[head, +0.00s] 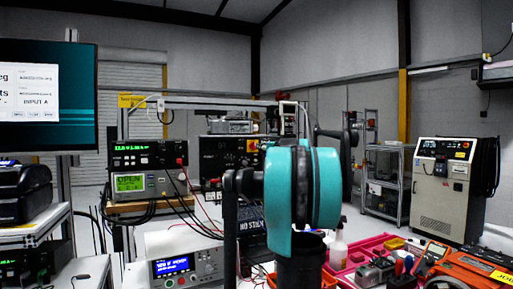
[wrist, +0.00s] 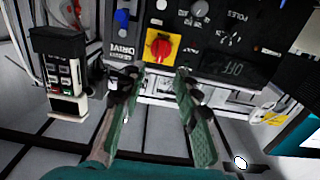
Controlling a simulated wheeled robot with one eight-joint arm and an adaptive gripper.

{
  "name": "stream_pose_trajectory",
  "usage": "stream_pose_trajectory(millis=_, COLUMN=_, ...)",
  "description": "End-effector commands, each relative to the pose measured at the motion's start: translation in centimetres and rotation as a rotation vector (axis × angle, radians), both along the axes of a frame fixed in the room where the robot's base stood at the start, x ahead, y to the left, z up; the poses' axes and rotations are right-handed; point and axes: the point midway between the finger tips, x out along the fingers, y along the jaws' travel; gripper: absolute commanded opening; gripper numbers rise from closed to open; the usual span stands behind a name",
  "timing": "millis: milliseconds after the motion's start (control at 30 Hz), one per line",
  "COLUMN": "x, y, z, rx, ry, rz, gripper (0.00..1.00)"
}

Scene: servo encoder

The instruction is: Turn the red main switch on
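The red main switch (wrist: 159,46) is a red rotary knob on a square yellow plate, set in a black panel (wrist: 215,45) at the top of the wrist view. The knob's on or off position is not readable. My gripper (wrist: 153,80) has two green-padded fingers spread apart, with nothing between them. The fingertips lie just below the yellow plate in the picture, one to each side, and appear apart from the knob.
On the panel, a blue button (wrist: 122,19) sits left of the switch, a grey dial (wrist: 199,8) and a dark display (wrist: 230,67) to the right. A boxy device with buttons (wrist: 62,75) stands at left. Bench instruments (head: 145,170) and pink trays (head: 360,255) flank my arm.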

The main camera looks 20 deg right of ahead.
Motion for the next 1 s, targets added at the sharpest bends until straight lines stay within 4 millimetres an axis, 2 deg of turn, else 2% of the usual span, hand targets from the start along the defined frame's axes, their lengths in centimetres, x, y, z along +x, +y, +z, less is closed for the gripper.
stream_pose_trajectory(millis=33, x=1.1, y=0.1, z=0.0, rx=0.000, ry=0.000, rz=0.002, gripper=0.32)
stream_pose_trajectory(millis=200, x=4.4, y=0.2, z=0.0, rx=0.000, ry=0.000, rz=0.002, gripper=0.32)
stream_pose_trajectory(millis=433, x=7.5, y=0.3, z=0.0, rx=0.000, ry=0.000, rz=0.001, gripper=0.32)
stream_pose_trajectory(millis=600, x=8.5, y=0.3, z=0.0, rx=0.000, ry=0.000, rz=0.000, gripper=0.32)
stream_pose_trajectory(millis=900, x=8.7, y=0.3, z=0.0, rx=0.000, ry=0.000, rz=0.000, gripper=0.32)
stream_pose_trajectory(millis=1000, x=8.7, y=0.3, z=0.0, rx=0.000, ry=0.000, rz=0.000, gripper=0.21)
